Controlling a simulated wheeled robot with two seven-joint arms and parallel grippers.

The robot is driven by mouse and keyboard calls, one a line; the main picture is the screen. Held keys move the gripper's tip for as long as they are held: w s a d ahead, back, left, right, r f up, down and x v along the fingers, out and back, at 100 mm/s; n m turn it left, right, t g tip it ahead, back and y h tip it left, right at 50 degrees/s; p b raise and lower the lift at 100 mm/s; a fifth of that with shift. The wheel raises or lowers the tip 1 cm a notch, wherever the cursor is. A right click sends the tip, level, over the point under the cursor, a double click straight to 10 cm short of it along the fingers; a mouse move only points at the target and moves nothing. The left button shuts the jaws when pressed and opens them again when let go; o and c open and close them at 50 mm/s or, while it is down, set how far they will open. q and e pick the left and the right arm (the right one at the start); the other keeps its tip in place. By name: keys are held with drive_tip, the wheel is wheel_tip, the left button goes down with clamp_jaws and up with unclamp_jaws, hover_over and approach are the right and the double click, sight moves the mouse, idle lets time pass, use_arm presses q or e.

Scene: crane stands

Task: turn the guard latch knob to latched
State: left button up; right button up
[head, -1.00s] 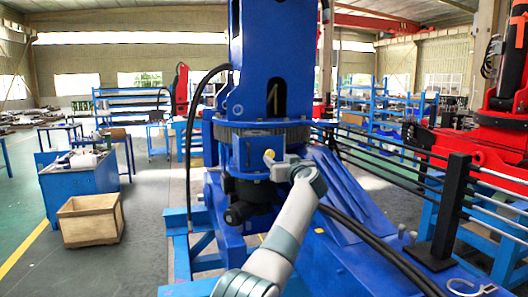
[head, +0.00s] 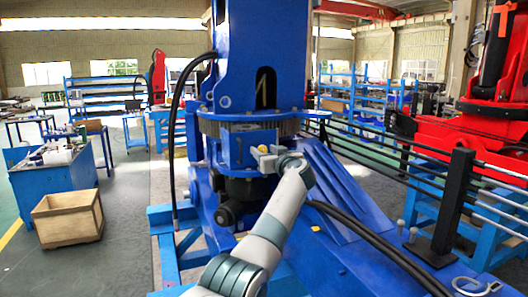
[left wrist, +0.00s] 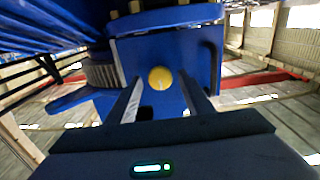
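The yellow round knob (head: 264,151) is on the front of the blue housing (head: 233,148) at the foot of the blue crane column. In the left wrist view the knob (left wrist: 160,78) faces me from a blue plate. My left gripper (head: 264,158) is just in front of the knob and partly covers it in the head view. In the left wrist view its two fingers are apart, one to each side of the knob, with gaps showing. I cannot tell how deep the fingers reach around it. My right gripper is not in view.
The blue crane column (head: 252,60) stands behind the knob. A black cable (head: 172,130) loops at its left, and black hoses (head: 372,238) run at lower right. A wooden crate (head: 68,218) sits on the floor at left. Black posts and rails stand at right.

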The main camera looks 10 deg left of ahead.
use_arm(q)
drive_tip(key=c, duration=0.9)
